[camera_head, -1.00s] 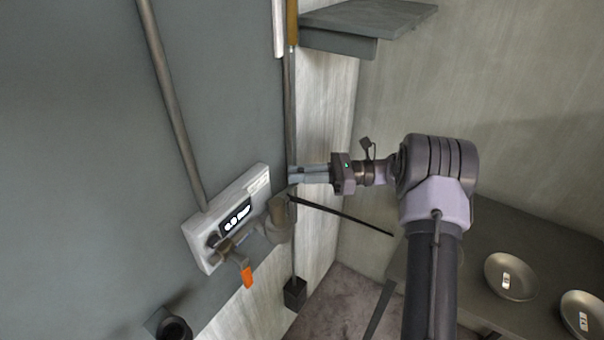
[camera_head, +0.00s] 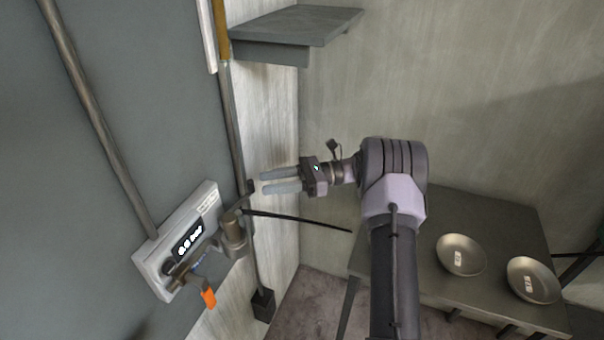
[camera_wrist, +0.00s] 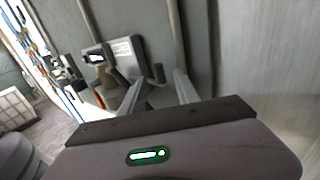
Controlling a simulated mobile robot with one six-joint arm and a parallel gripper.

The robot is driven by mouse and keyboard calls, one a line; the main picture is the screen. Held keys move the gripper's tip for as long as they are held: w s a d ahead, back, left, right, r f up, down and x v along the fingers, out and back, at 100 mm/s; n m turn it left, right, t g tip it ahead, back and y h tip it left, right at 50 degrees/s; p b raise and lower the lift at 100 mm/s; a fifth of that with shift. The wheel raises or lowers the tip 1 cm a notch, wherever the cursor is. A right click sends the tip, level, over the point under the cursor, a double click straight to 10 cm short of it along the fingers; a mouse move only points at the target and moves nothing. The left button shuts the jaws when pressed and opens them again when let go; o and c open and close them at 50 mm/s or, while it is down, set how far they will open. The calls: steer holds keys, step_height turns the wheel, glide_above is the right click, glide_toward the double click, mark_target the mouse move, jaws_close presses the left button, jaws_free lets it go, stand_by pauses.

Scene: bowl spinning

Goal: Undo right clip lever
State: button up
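A pale box with a lit display (camera_head: 188,243) is fixed to the grey wall panel. A metal cylinder (camera_head: 233,237) sits at its right end, with a dark-ended lever (camera_head: 246,190) rising from it beside a vertical pole. I take this for the right clip lever. An orange-tipped lever (camera_head: 208,297) hangs at the left. My gripper (camera_head: 263,182) is open and empty just right of the dark-ended lever, with a small gap. In the wrist view its two fingers (camera_wrist: 157,94) stand apart, and the lever's dark end (camera_wrist: 158,73) appears between and beyond them.
A thin dark rod (camera_head: 300,220) sticks out right below my gripper. A grey shelf (camera_head: 295,27) is above. Two metal bowls, one left (camera_head: 461,255) and one right (camera_head: 533,280), sit on a dark table (camera_head: 490,222) at right. Open space lies between gripper and back wall.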

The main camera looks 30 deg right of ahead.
steer(key=p+v, duration=0.1)
steer(key=v, duration=1.1)
steer(key=s+a+r+n+g+h+b, duration=0.1)
steer(key=s+a+r+n+g+h, duration=0.3)
steer(key=a, duration=0.5)
steer(key=s+a+r+n+g+h+b, duration=0.1)
steer(key=s+a+r+n+h, duration=0.35)
steer(key=a, duration=0.55)
steer(key=s+a+f+n+t+h, duration=0.1)
steer(key=s+a+n+t+h, duration=0.2)
steer(key=s, duration=0.6)
steer(key=s+a+f+n+t+h+b, duration=0.1)
steer(key=s+a+n+t+h, duration=0.1)
steer(key=s, duration=0.7)
steer(key=a+n+h, duration=0.1)
steer(key=n+h, duration=0.1)
steer(key=n, duration=0.1)
steer(key=shift+s+t, duration=0.2)
steer(key=shift+t, duration=0.2)
